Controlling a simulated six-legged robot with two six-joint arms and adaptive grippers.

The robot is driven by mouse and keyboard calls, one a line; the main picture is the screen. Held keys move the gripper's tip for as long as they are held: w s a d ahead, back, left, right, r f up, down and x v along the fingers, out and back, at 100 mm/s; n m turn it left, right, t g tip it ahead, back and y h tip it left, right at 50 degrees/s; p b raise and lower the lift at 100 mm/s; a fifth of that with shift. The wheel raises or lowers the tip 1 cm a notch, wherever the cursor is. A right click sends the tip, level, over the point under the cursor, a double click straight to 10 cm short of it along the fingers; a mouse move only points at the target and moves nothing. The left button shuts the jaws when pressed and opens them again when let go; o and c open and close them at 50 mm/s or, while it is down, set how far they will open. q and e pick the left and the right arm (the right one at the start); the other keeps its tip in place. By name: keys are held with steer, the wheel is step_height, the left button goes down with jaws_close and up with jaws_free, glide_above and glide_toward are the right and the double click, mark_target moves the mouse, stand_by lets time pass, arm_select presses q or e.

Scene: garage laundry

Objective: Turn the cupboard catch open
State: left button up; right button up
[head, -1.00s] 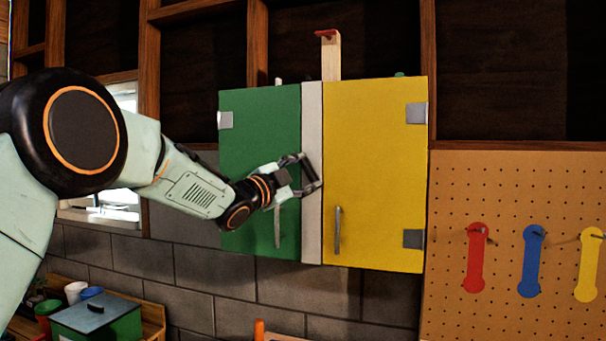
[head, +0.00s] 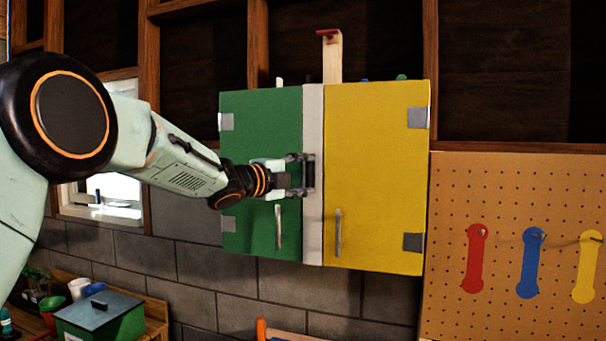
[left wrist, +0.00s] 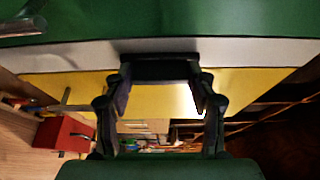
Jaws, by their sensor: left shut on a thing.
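The cupboard hangs on the wall with a green door (head: 245,140) at left and a yellow door (head: 375,170) at right. A pale upright strip (head: 313,225) runs between them. My left gripper (head: 302,174) is at this strip, level with the doors' middle, and shut on the dark catch. In the left wrist view the catch (left wrist: 160,66) is a dark bar across the fingertips, in front of the pale strip. The gripper partly hides the catch in the head view. Both doors look closed. My right gripper is not in view.
Metal handles stick out low on the green door (head: 278,227) and the yellow door (head: 338,232). A pegboard (head: 505,190) with coloured hanging shapes is at right. A green box (head: 100,318) stands on a bench at lower left. Small items show above the cupboard.

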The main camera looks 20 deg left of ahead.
arm_select(q)
steer(key=shift+r, duration=0.15)
steer(key=o, duration=1.2)
steer(key=shift+d, duration=0.15)
steer(key=shift+c, duration=0.2)
steer(key=shift+s+a, duration=0.45)
steer(key=shift+s, duration=0.1)
steer(key=v, duration=1)
steer(key=shift+s, duration=0.4)
